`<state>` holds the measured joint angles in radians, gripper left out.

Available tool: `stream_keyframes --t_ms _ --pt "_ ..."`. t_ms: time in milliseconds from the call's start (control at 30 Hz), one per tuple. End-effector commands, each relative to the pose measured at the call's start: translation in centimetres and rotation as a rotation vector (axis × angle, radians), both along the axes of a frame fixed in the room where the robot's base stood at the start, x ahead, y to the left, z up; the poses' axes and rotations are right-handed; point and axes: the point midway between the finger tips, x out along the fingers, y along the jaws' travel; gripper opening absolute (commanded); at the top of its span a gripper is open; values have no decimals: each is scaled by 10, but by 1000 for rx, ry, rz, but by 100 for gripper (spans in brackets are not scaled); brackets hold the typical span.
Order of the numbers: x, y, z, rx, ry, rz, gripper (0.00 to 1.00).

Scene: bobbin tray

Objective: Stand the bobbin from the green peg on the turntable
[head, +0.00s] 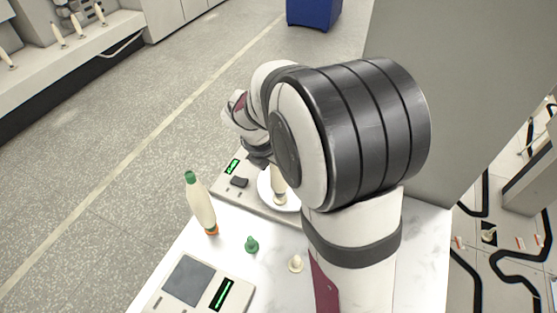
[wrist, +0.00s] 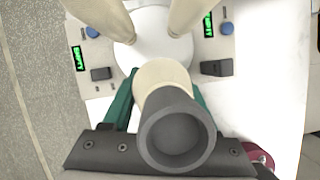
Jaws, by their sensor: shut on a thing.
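My gripper (wrist: 160,98) is shut on a cream bobbin (wrist: 162,75) with a dark grey end. Its green fingers show on both sides in the wrist view. In the head view my gripper (head: 262,160) is partly hidden behind my arm. The bobbin (head: 278,183) looks upright there, with its lower end over the white turntable disc (head: 266,194). The disc also shows in the wrist view (wrist: 133,57). I cannot tell whether bobbin and disc touch. The green peg (head: 251,245) stands bare on the white table.
Another cream bobbin (head: 200,208) with a green top and orange base stands at the table's left edge. A bare cream peg (head: 295,264) stands near the front. A panel (head: 183,281) with a green display is at front left. Two cream shapes (wrist: 187,14) enter the wrist view's top.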

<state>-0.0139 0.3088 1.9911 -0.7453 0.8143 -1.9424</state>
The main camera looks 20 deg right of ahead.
Motion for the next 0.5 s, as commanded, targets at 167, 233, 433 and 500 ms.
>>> stream_keyframes --t_ms 167,233,433,500 --pt "0 0 -5 -1 1 1 0" --pt "0 0 -7 -1 1 1 0" --pt "0 0 -13 1 1 1 0" --pt "0 0 -15 1 1 0 0"
